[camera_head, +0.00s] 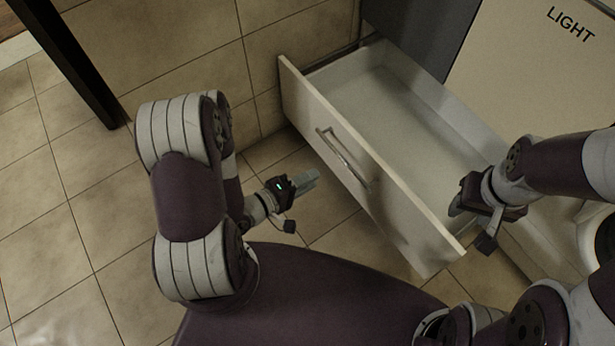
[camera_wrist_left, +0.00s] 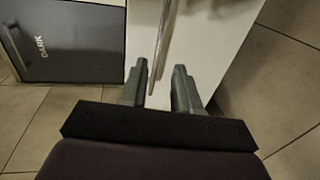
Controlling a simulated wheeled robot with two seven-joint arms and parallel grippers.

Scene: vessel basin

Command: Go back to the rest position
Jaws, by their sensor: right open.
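My left gripper (camera_head: 308,180) is in front of the open drawer, a short way from its metal handle (camera_head: 343,155). In the left wrist view its two fingers (camera_wrist_left: 160,88) are apart with nothing held; the handle (camera_wrist_left: 160,45) shows beyond and between them. My right gripper (camera_head: 468,207) is open, over the near right part of the drawer; its fingertips are hard to make out. No object shows in it.
The drawer (camera_head: 385,190) is pulled out and looks empty. A pale panel marked LIGHT (camera_head: 540,75) is at the upper right. A dark panel marked DARK (camera_wrist_left: 70,40) shows in the left wrist view. Tiled floor (camera_head: 70,200) is clear at the left.

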